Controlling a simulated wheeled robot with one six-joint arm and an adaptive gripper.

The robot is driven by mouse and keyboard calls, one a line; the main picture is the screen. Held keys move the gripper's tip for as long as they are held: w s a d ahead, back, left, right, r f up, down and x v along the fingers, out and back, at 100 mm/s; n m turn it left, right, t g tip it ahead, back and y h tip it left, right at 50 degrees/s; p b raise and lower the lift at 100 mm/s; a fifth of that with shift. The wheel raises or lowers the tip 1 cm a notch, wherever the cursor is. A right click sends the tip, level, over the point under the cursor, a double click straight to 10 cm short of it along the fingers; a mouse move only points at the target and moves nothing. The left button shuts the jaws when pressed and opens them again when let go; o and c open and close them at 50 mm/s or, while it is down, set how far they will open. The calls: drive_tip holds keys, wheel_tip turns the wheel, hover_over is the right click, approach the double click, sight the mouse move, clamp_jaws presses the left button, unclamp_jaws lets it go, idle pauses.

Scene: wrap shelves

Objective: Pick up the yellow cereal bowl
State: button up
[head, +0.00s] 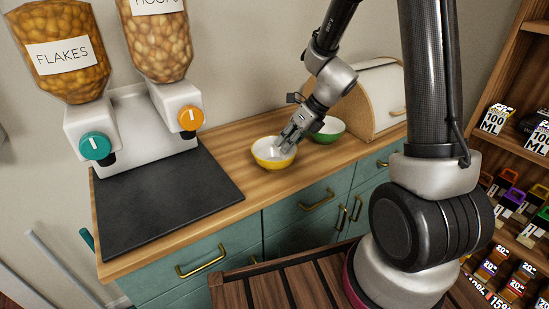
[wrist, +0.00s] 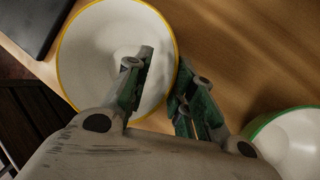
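The yellow cereal bowl (head: 273,153) stands upright on the wooden counter, white inside and empty. It also fills the left of the wrist view (wrist: 100,60). My gripper (head: 287,140) is at the bowl's right side. In the wrist view my gripper (wrist: 165,85) has its fingers apart, one over the inside of the bowl and the other outside, with the yellow rim between them. Whether either finger touches the bowl wall cannot be told.
A green bowl (head: 329,130) stands close to the right of my gripper and also shows in the wrist view (wrist: 290,142). A bread box (head: 372,98) is behind it. A dark mat (head: 165,200) and the cereal dispenser (head: 130,130) are on the left.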

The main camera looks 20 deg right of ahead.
sight(275, 156)
drive_tip(key=shift+x, duration=1.1)
drive_tip(key=shift+c, duration=0.2)
clamp_jaws()
